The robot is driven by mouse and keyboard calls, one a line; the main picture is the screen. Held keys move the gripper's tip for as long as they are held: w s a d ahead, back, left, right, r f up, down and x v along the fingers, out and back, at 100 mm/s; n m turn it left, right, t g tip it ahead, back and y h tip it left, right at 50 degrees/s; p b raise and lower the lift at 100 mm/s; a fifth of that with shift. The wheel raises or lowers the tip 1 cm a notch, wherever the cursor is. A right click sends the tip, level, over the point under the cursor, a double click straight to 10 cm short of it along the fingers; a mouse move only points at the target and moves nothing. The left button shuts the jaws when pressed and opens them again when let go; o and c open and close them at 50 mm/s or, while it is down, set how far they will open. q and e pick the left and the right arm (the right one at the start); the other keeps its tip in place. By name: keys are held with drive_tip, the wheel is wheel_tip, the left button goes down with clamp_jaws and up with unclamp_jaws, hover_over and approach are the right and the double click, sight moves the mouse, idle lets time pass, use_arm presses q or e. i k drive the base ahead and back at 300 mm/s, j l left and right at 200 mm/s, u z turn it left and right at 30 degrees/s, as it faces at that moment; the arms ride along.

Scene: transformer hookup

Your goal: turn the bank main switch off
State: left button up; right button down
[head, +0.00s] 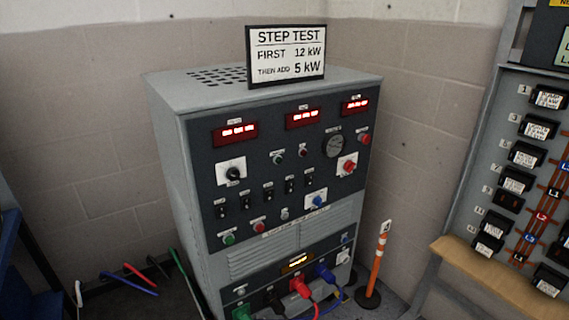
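The load bank is a grey cabinet (196,160) in the middle of the head view, with a dark control panel on its front. A black rotary knob on a white plate (232,173) is at the panel's left. A red knob on a white plate (347,166) is at the right, and a blue knob on a white plate (316,201) sits lower. Several small black toggle switches (268,192) stand between them. The labels are too small to read, so I cannot tell which one is the main switch. Neither of my grippers is in view.
Red displays (236,132) are lit. A "STEP TEST" sign (286,54) stands on top. Coloured plugs (300,286) and cables are at the cabinet's bottom. An orange post (378,260) stands at right, beside a breaker panel (515,170) and a wooden ledge (470,262). Loose rods (130,284) are at left.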

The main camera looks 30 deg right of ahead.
sight(350, 165)
drive_tip(key=i+l+z, duration=0.1)
drive_tip(key=z, duration=1.25)
drive_tip(key=i+l, duration=0.15)
drive_tip(key=l, duration=0.2)
drive_tip(key=i+l+u, duration=0.1)
drive_tip(key=l, duration=0.25)
drive_tip(key=i+l, duration=0.2)
drive_tip(key=l, duration=0.15)
drive_tip(key=i+l+u, duration=0.1)
drive_tip(key=l, duration=0.25)
drive_tip(key=i+l, duration=0.15)
drive_tip(key=l, duration=0.25)
drive_tip(key=u, duration=0.05)
